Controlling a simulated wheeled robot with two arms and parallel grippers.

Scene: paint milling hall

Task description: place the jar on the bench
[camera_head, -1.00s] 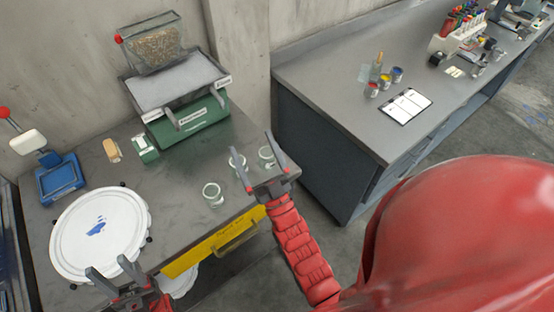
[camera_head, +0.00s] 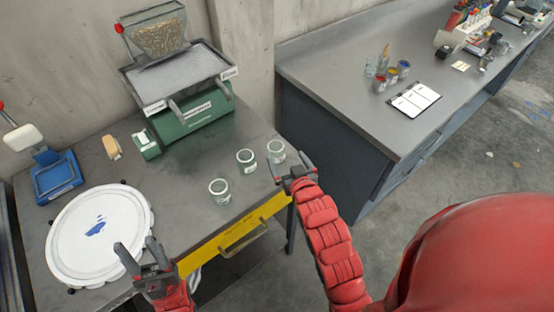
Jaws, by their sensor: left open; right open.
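Three small open glass jars stand upright on the left grey bench (camera_head: 192,222): a front jar (camera_head: 219,194), a middle jar (camera_head: 246,163) and a right jar (camera_head: 276,152). My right gripper (camera_head: 287,164) is open, at the bench's right edge by the right jar. Its left finger comes close to that jar in the picture; I cannot tell if they touch. Nothing shows between its fingers. My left gripper (camera_head: 135,245) is open and empty, over the right front rim of a round white lid (camera_head: 75,235).
A green mill (camera_head: 190,118) with a grey tray and hopper stands at the back. A blue device (camera_head: 56,178) is at left. The right bench (camera_head: 340,85) holds paint cups (camera_head: 391,75) and a clipboard (camera_head: 414,99), with bare top in front. A gap separates the benches.

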